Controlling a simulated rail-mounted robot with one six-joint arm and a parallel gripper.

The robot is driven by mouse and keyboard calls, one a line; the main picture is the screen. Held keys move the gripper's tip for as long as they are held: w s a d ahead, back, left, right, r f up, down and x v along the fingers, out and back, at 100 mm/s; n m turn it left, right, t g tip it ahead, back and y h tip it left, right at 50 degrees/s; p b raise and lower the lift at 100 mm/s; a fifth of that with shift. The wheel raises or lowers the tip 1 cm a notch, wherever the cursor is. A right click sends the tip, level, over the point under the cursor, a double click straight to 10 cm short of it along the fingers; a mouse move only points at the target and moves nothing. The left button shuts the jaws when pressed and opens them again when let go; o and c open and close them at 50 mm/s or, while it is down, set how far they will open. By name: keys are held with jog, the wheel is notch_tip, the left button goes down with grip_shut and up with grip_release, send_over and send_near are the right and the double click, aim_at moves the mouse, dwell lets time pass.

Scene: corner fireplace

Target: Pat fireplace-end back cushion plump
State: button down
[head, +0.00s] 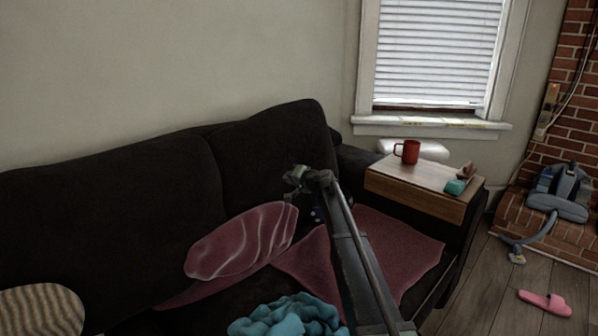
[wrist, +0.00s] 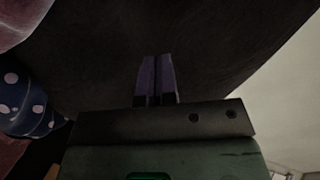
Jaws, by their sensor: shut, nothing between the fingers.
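The fireplace-end back cushion (head: 265,140) is the dark one at the right end of the sofa, leaning on the backrest. Its top bulges above the sofa back. In the wrist view, a dark fabric surface (wrist: 210,50), apparently this cushion, fills most of the picture. My gripper (wrist: 156,62) has its two fingers together, empty, pointing at that fabric. Whether the tips touch it I cannot tell. In the head view my arm reaches over the seat, with its wrist in front of the cushion's lower right part, hiding some of it.
A wavy-patterned pink cushion (head: 240,242) and pink cloth (head: 395,245) lie on the seat, with a teal blanket (head: 290,316) in front. A blue dotted item (wrist: 28,105) is beside my gripper. A wooden armrest tray (head: 420,186) holds a red mug (head: 407,151).

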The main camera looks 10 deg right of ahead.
jog(key=shift+x, duration=0.9)
jog(key=w+d, duration=0.2)
jog(key=d, duration=0.7)
jog(key=shift+w+d+r, duration=0.15)
jog(key=shift+w+r, duration=0.1)
jog(key=shift+r, duration=0.2)
